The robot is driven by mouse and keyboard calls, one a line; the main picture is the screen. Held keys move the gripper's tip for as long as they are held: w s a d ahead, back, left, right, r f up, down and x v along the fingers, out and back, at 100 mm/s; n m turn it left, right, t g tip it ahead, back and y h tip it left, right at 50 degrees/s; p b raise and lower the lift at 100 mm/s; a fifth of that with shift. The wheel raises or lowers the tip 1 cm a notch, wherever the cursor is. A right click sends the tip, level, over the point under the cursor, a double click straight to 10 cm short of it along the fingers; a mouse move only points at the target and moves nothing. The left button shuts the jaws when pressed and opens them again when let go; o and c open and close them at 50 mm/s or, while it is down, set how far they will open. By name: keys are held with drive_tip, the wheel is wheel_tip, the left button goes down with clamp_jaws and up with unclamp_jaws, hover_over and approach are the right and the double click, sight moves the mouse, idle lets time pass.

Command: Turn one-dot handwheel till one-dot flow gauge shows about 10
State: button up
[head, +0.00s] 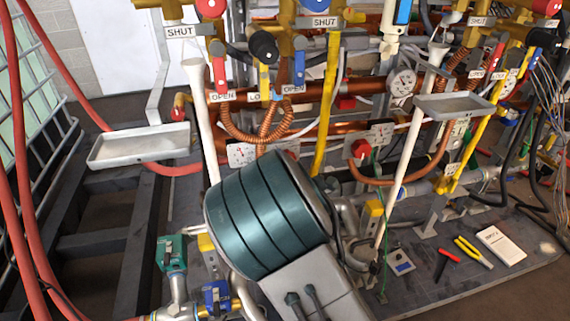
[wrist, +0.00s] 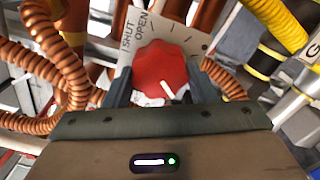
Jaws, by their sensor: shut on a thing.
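In the wrist view a red lobed handwheel (wrist: 158,62) with a white pointer mark sits in front of a pale plate (wrist: 197,42) lettered SHUT and OPEN with tick marks. My gripper (wrist: 163,80) has a finger on either side of the handwheel and is shut on it. In the head view my teal arm hides the gripper. I cannot make out dot marks or read the needles.
Another red handwheel (head: 361,149) stands right of my arm. Coiled copper pipes (wrist: 60,60) run close to the gripper's left, and a yellow pipe (wrist: 275,22) passes at upper right. Grey trays (head: 140,146) stick out on both sides. Pliers (head: 472,252) lie on the base plate.

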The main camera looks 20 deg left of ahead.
drive_tip(key=shift+w+d+f+n+p, duration=0.1)
drive_tip(key=shift+n+p, duration=0.45)
drive_tip(key=shift+n, duration=2.3)
drive_tip(key=shift+d+f+n+p, duration=0.15)
drive_tip(key=shift+n+p, duration=0.4)
drive_tip(key=shift+n, duration=2.25)
drive_tip(key=shift+w+d+r+n+p, duration=0.1)
drive_tip(key=shift+n+p, duration=0.45)
drive_tip(key=shift+n, duration=2.3)
drive_tip(key=o, duration=0.7)
drive_tip(key=shift+s, duration=0.1)
drive_tip(key=p+v, duration=0.5)
drive_tip(key=v, duration=0.8)
drive_tip(key=shift+s+p, duration=0.3)
drive_tip(key=shift+p, duration=0.1)
